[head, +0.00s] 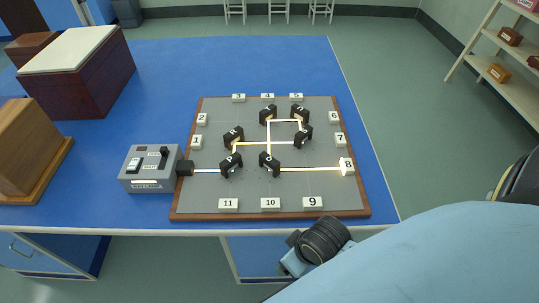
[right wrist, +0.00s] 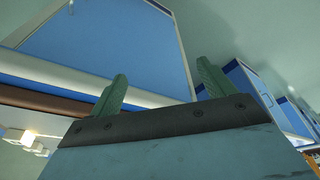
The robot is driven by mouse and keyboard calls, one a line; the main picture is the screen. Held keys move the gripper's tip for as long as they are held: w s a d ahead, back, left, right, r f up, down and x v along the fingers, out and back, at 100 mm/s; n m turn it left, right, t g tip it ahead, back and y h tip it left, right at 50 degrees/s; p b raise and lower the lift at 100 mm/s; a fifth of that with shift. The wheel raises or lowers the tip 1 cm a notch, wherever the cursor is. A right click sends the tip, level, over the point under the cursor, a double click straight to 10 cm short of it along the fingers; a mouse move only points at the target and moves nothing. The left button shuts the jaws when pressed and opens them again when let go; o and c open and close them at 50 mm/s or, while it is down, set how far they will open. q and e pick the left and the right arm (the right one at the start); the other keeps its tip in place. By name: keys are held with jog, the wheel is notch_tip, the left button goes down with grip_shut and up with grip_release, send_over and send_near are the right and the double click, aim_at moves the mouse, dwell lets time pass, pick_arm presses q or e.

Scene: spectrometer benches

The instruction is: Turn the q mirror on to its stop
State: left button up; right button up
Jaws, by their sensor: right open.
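Several small black mirror blocks stand on the grey board (head: 320,190). They are a left front block (head: 230,163), a middle front block (head: 269,163), a left block (head: 233,137), a right block (head: 303,137) and two back blocks (head: 267,115) (head: 300,114). Their letters are too small to read, so I cannot tell which is q. A bright beam runs from the lamp box (head: 150,168) between the blocks and reaches the glowing tag 8 (head: 347,167). My right gripper (right wrist: 162,88) is open and empty in the right wrist view, away from the mirrors. My left gripper is out of view.
Numbered white tags, such as tag 10 (head: 270,204), line the board's edges. The board lies on a blue bench (head: 230,62). Wooden boxes (head: 77,65) (head: 35,148) stand at left. Shelves (head: 505,70) stand at far right. The bench behind the board is clear.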

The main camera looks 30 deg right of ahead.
jog(key=w+a+r+n+y, duration=0.2)
jog(key=w+a+r+n, duration=0.4)
jog(key=w+r+n, duration=0.45)
jog(key=n+g+h, duration=0.2)
jog(key=n+g, duration=0.1)
jog(key=n, duration=0.5)
send_near(270, 159)
jog(key=f, duration=0.4)
jog(key=f+b, duration=0.1)
jog(key=f, duration=0.3)
jog(key=shift+w+a+f, duration=0.15)
jog(key=shift+w+f, duration=0.1)
jog(key=shift+f, duration=0.1)
